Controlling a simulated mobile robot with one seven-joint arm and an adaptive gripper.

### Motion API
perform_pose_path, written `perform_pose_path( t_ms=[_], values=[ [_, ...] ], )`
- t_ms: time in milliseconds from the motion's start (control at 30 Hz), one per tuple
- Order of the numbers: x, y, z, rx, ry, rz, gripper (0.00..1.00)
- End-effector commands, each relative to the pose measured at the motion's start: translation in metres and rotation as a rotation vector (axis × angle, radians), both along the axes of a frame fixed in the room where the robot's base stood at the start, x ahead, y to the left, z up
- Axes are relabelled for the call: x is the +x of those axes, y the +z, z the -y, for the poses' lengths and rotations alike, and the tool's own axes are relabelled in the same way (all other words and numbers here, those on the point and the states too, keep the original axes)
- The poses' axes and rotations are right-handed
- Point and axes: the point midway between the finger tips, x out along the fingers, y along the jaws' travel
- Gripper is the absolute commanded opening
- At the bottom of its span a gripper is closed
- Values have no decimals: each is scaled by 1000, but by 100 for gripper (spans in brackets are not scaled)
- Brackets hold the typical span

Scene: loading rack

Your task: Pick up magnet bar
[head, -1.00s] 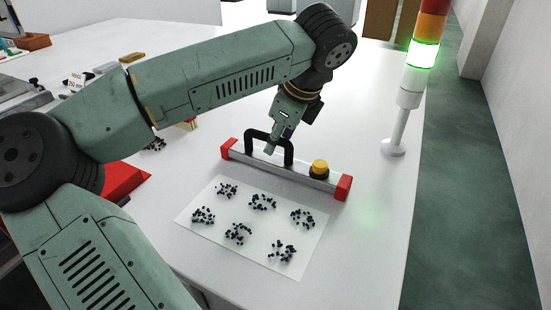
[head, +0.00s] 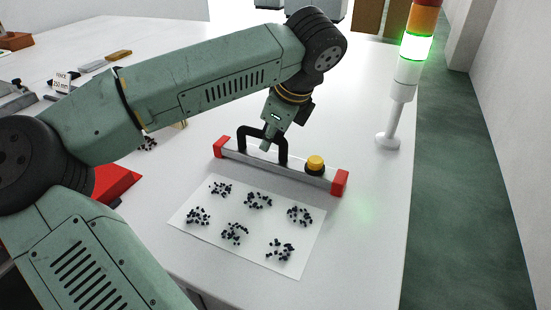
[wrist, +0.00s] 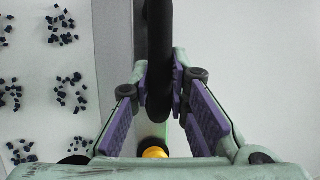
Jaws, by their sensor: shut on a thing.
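The magnet bar (head: 292,173) is a long grey bar with red end caps, a black arched handle (head: 284,153) and a yellow button (head: 315,162). It lies on the white table beside the paper sheet. My gripper (head: 267,142) reaches down to the handle from above. In the wrist view, the purple-padded fingers of my gripper (wrist: 160,84) are shut on the black handle (wrist: 160,45), which runs between their tips. The button (wrist: 153,148) shows partly below, between the fingers. The bar looks to rest on the table; any small gap under it cannot be told.
A white sheet (head: 205,237) with several clusters of small black pieces lies in front of the bar. A signal tower (head: 395,110), lit green, stands to the right. A red object (head: 115,185) is at left behind my arm. The table right of the bar is clear.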

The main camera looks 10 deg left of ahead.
Motion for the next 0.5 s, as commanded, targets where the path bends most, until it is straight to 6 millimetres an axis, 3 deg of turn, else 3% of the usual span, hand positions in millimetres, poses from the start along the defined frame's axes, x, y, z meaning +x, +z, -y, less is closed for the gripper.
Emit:
perform_pose_path(
  t_ms=[133, 500],
  values=[
    [0, 0, 0, 0, 0, 0, 0],
    [0, 0, 0, 0, 1, -1, 0]
  ],
)
